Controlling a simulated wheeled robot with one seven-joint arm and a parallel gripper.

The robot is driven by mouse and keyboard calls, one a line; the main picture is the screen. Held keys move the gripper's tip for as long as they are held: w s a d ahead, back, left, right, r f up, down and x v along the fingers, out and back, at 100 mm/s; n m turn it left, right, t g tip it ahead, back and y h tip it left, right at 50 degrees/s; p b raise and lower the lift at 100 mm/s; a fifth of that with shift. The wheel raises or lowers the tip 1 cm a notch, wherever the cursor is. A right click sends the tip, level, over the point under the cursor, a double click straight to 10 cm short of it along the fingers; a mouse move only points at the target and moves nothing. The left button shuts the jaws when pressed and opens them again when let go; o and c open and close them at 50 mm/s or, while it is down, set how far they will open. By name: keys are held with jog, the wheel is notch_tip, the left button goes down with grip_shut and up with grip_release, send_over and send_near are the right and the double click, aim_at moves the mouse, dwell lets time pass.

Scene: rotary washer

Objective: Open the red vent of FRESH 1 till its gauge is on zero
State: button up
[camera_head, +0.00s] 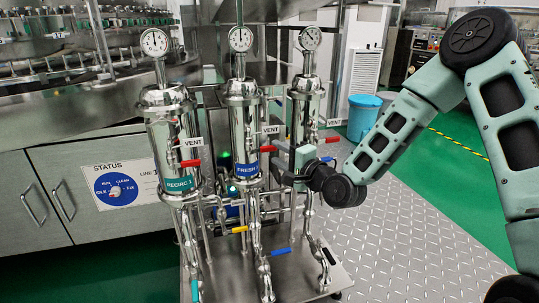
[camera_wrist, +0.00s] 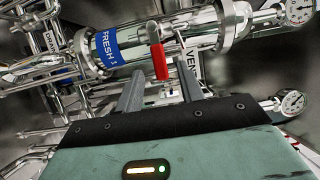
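FRESH 1 is the middle steel housing, with a blue label (camera_head: 247,170) that also shows in the wrist view (camera_wrist: 107,47). Its red vent handle (camera_head: 267,149) sticks out to the right below a VENT tag. In the wrist view the red handle (camera_wrist: 160,62) appears between my fingertips, with gaps on both sides; depth and contact are unclear. My gripper (camera_wrist: 160,72) is open and empty, just right of FRESH 1 in the head view (camera_head: 281,148). The FRESH 1 gauge (camera_head: 241,39) has a needle pointing about straight up; its numbers are too small to read.
RECIRC 1 (camera_head: 178,184) stands left with its own red handle (camera_head: 190,163) and gauge (camera_head: 154,42). A third housing (camera_head: 306,103) with a gauge (camera_head: 310,38) stands right, close behind my gripper. Yellow (camera_head: 239,230) and blue (camera_head: 282,251) handles sit lower.

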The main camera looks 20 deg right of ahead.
aim_at(271, 149)
jog(key=shift+b+x, duration=0.5)
jog(key=shift+x, duration=1.85)
grip_shut()
jog(key=shift+f+m+t, duration=0.4)
jog(key=shift+f+m, duration=0.25)
jog(key=shift+m, duration=0.45)
jog(key=shift+a+f+m+t, duration=0.1)
jog(key=shift+f+m+t, duration=0.1)
jog(key=shift+m, duration=0.35)
jog(key=shift+a+f+m+t, duration=0.1)
jog(key=shift+f+m+t, duration=0.1)
jog(key=shift+m, duration=0.35)
grip_release()
jog(key=shift+r, duration=0.1)
jog(key=shift+s, duration=0.1)
jog(key=p+v, duration=0.4)
jog(key=v, duration=1.3)
